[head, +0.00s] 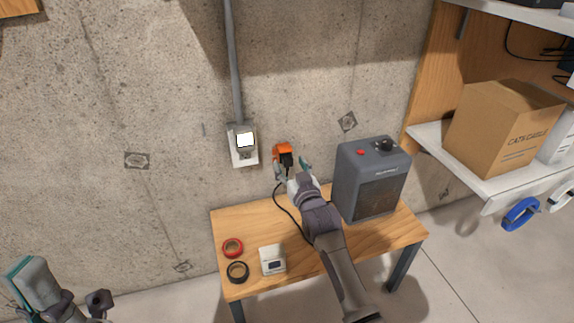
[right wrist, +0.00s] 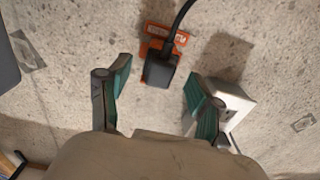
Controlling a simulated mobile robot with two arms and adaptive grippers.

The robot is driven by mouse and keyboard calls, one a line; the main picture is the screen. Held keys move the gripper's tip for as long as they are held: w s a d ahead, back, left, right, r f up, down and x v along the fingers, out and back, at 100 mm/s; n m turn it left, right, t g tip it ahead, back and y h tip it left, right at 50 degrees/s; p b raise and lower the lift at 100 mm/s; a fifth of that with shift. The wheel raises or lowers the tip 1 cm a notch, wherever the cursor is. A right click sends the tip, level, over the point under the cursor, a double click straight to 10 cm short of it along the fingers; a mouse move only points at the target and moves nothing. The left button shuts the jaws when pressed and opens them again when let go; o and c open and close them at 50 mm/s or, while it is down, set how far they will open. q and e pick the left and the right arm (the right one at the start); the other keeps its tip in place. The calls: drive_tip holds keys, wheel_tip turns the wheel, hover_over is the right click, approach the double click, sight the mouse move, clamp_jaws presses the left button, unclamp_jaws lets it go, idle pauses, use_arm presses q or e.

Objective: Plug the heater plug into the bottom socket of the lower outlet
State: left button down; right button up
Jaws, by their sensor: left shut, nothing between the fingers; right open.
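The black heater plug (head: 286,160) sits at an orange holder (head: 283,148) on the concrete wall. In the right wrist view the plug (right wrist: 159,71) lies between the spread fingers, with its cord running up. My right gripper (head: 291,169) is open around the plug; I cannot tell whether a finger touches it. The outlet (head: 246,159) is on the wall left of the holder, below a grey conduit. A lit white block covers its upper part, and a socket shows below. The outlet also shows in the right wrist view (right wrist: 236,101). My left gripper (head: 27,271) is shut and empty at lower left.
The grey heater (head: 372,180) stands on the wooden table (head: 310,262), right of my right arm. Red tape (head: 233,248), black tape (head: 237,271) and a white box (head: 272,260) are at the table's left. A shelf (head: 490,185) with a cardboard box (head: 507,127) is at right.

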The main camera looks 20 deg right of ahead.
drive_tip(key=shift+w, duration=0.7)
idle(0.6)
drive_tip(key=shift+p, duration=0.4)
